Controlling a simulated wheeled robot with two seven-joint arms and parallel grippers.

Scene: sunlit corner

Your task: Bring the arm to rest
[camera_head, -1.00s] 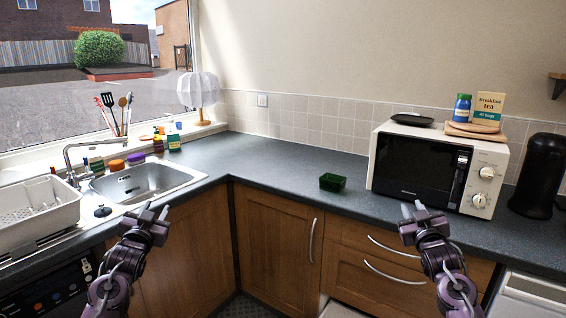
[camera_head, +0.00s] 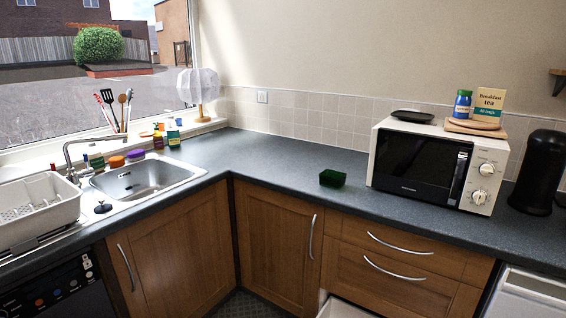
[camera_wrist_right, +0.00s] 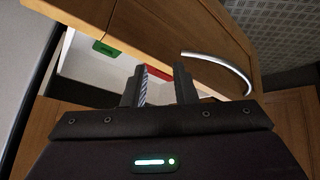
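My right gripper (camera_wrist_right: 162,88) shows in the right wrist view. Its two dark fingers stand apart with nothing between them, so it is open and empty. It is in front of wooden cabinet fronts (camera_wrist_right: 195,35), near a curved metal handle (camera_wrist_right: 222,66); I cannot tell the exact distance. Neither gripper nor arm shows in the head view. My left gripper is out of view.
A worktop (camera_head: 265,155) carries a microwave (camera_head: 415,165), a dark green box (camera_head: 332,178) and a sink (camera_head: 140,180). A drawer (camera_head: 345,310) stands open at the bottom. In the wrist view a green item (camera_wrist_right: 104,48) lies by a white surface.

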